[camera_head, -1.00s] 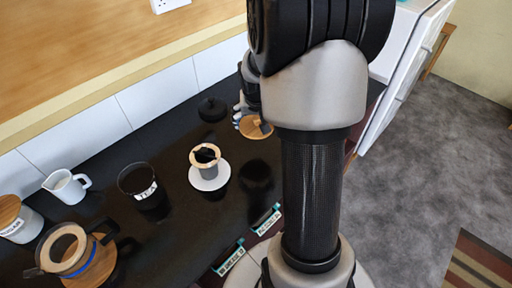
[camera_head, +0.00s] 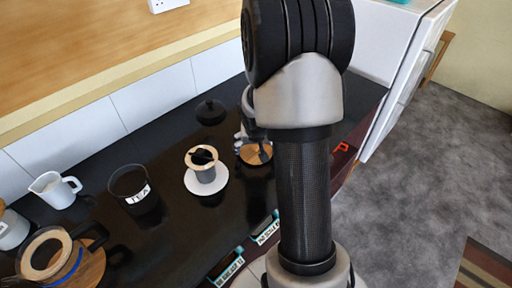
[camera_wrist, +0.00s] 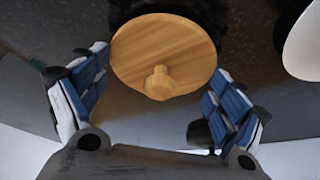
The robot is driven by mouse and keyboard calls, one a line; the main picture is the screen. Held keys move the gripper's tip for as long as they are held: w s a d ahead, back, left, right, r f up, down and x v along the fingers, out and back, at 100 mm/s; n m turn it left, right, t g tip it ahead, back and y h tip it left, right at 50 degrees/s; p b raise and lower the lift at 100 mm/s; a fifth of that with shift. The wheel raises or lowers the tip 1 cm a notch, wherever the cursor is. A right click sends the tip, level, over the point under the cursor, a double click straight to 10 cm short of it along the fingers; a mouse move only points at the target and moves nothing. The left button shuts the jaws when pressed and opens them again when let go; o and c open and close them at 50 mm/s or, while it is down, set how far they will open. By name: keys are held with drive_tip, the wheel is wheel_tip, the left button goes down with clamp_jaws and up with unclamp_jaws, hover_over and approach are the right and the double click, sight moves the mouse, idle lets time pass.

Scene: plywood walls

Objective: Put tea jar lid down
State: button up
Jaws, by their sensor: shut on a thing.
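The tea jar lid is a round wooden disc (camera_head: 257,154) with a small knob, at the right part of the black counter in the head view. In the wrist view the lid (camera_wrist: 165,45) fills the space between the two blue-padded fingers. My gripper (camera_head: 243,140) is shut on the lid's rim; in the head view my arm partly hides it. Whether the lid touches the counter is unclear. The black jar labelled TEA (camera_head: 130,186) stands open to the left.
A cup with a wooden rim on a white saucer (camera_head: 219,185) stands left of the lid. A black lidded object (camera_head: 210,112) is behind. A white pitcher (camera_head: 55,189) and a glass carafe (camera_head: 45,256) are at left. Labelled holders (camera_head: 266,228) line the front edge.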

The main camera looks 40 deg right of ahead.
drive_tip(key=shift+f, duration=0.1)
drive_tip(key=o, duration=0.8)
drive_tip(key=shift+o, duration=0.2)
drive_tip(key=s+a+r+n+p, duration=0.1)
drive_tip(key=s+a+r+p, duration=0.1)
drive_tip(key=a+r, duration=0.5)
drive_tip(key=s+a+r+n+p, duration=0.1)
drive_tip(key=s+a+r+p, duration=0.2)
drive_tip(key=r, duration=0.8)
drive_tip(key=s+a+r+n+y, duration=0.1)
drive_tip(key=s+a+r+n, duration=0.2)
drive_tip(key=s+a, duration=0.4)
drive_tip(key=s+a+r+n+t+y, duration=0.1)
drive_tip(key=s+a+r+n, duration=0.2)
drive_tip(key=s+a+r, duration=0.2)
drive_tip(key=s+a, duration=0.3)
drive_tip(key=a, duration=0.2)
drive_tip(key=shift+y, duration=0.4)
